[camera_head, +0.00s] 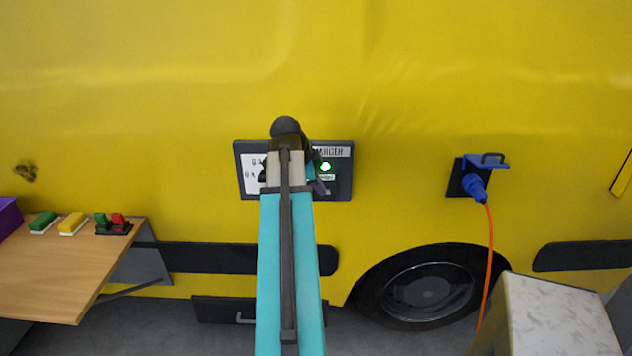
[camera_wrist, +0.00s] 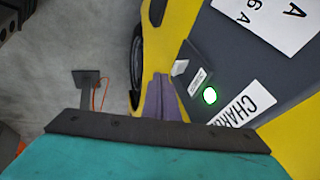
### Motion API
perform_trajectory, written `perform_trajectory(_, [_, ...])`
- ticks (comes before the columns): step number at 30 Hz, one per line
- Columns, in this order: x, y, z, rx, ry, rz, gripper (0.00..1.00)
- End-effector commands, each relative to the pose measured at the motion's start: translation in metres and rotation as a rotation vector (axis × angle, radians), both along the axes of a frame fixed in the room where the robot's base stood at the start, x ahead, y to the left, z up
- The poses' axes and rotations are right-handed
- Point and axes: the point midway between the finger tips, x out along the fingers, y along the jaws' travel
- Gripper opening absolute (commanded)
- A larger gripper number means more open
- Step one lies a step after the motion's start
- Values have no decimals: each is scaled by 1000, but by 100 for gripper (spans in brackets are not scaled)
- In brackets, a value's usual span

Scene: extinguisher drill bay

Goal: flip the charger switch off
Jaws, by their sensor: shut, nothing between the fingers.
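The charger panel (camera_head: 344,182) is a dark plate on the yellow vehicle side, partly hidden by my arm in the head view. Its bare dark face (camera_wrist: 238,55) fills the upper right of the wrist view. A green lamp (camera_head: 325,167) is lit on it and also shows in the wrist view (camera_wrist: 210,95). A small pale piece (camera_wrist: 180,68), possibly the switch lever, stands at the panel's edge beside a small label (camera_wrist: 197,82). My gripper (camera_wrist: 163,78) is shut and empty, its purple-grey fingers close to that piece; contact cannot be told. The lever's position is unclear.
A blue plug (camera_head: 474,187) with an orange cable (camera_head: 490,255) sits in a socket to the right. A wooden shelf (camera_head: 60,270) with coloured switch blocks is at left. A pale-topped box (camera_head: 555,315) stands at lower right. The vehicle wall between panel and plug is clear.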

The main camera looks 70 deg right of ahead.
Motion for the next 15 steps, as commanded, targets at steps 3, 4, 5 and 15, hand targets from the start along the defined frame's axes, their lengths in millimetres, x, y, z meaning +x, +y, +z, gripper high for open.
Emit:
perform_trajectory(3, [-2, -5, -10, 2, 1, -1, 0])
perform_trajectory(4, [-2, -6, -12, 2, 1, -1, 0])
perform_trajectory(5, [-3, -7, -14, 2, 1, -1, 0])
perform_trajectory(15, [-3, -28, -37, 2, 1, 0, 0])
